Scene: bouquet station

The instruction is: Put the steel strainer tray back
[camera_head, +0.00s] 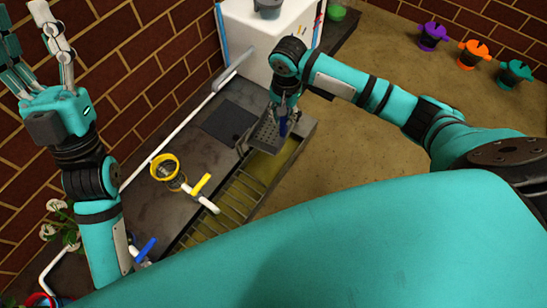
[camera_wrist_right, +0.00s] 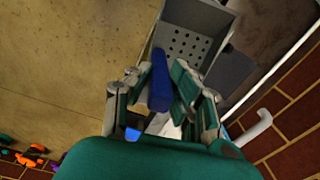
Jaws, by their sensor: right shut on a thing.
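The steel strainer tray (camera_head: 265,134) is a grey perforated tray with a blue handle (camera_head: 283,126). It is at the far end of the slatted metal trough (camera_head: 232,192); I cannot tell whether it touches the trough. My right gripper (camera_head: 285,108) is shut on the handle. In the right wrist view, the fingers (camera_wrist_right: 160,95) lie on both sides of the blue handle (camera_wrist_right: 160,78), and the tray's holes (camera_wrist_right: 187,45) show beyond them. My left gripper (camera_head: 28,30) is raised at the upper left, fingers spread and empty, away from the tray.
A white box (camera_head: 262,38) stands behind the tray. A dark square plate (camera_head: 229,121) lies on the counter. A yellow-rimmed cup (camera_head: 165,167), a yellow valve handle (camera_head: 201,185) and a blue one (camera_head: 146,249) flank the trough's left. Purple (camera_head: 432,36), orange (camera_head: 473,54) and teal (camera_head: 514,73) pots stand far right.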

